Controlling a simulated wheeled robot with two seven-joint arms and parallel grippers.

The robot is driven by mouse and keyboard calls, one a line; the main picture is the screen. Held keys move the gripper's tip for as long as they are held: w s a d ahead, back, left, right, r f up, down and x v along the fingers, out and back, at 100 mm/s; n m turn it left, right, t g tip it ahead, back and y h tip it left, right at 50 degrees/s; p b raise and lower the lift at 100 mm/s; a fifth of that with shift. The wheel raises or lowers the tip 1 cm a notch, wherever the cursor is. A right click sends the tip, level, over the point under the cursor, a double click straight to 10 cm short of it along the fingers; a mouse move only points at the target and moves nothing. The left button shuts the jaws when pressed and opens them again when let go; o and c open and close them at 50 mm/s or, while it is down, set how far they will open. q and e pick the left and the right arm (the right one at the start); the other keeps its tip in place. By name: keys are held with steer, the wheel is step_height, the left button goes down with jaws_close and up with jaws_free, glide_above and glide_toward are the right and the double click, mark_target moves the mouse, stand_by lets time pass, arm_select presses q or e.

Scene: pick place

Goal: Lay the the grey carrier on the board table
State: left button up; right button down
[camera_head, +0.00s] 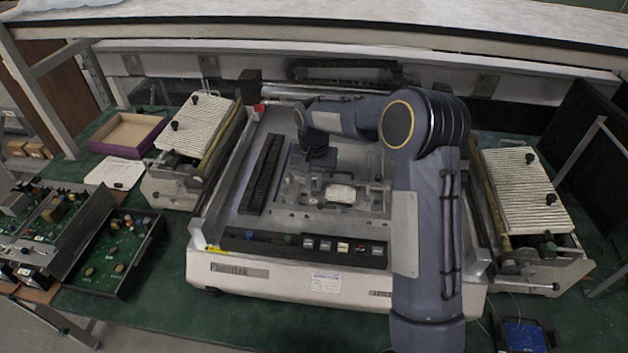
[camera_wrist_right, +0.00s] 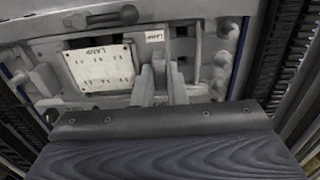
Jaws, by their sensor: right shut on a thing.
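The grey carrier (camera_head: 375,197) is a flat metal frame with knobs and a white plate in it. It is over the middle of the bench machine's bed, a grey surface I take as the board table (camera_head: 300,218). My right gripper (camera_head: 317,166) points down at the carrier's back left part and is partly hidden by my wrist. In the right wrist view the fingers (camera_wrist_right: 160,82) are closed on a part of the carrier (camera_wrist_right: 205,50), beside the plate marked LAMP. I cannot tell whether the carrier touches the bed. My left gripper is not in view.
A black slotted rail (camera_head: 262,172) runs left of the carrier, and a button strip (camera_head: 335,247) lies in front. Ribbed-top units stand at the left (camera_head: 200,125) and right (camera_head: 520,180). Green circuit boards (camera_head: 110,255) lie at the left. A shelf (camera_head: 350,30) crosses behind.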

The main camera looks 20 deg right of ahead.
stand_by(0.3)
steer(key=c, duration=1.4)
jaws_free()
steer(key=shift+c, duration=0.3)
steer(key=shift+c, duration=1.4)
steer(key=shift+r+p, duration=1.85)
steer(key=shift+r, duration=0.7)
steer(key=shift+r+p, duration=0.3)
steer(key=shift+r, duration=0.65)
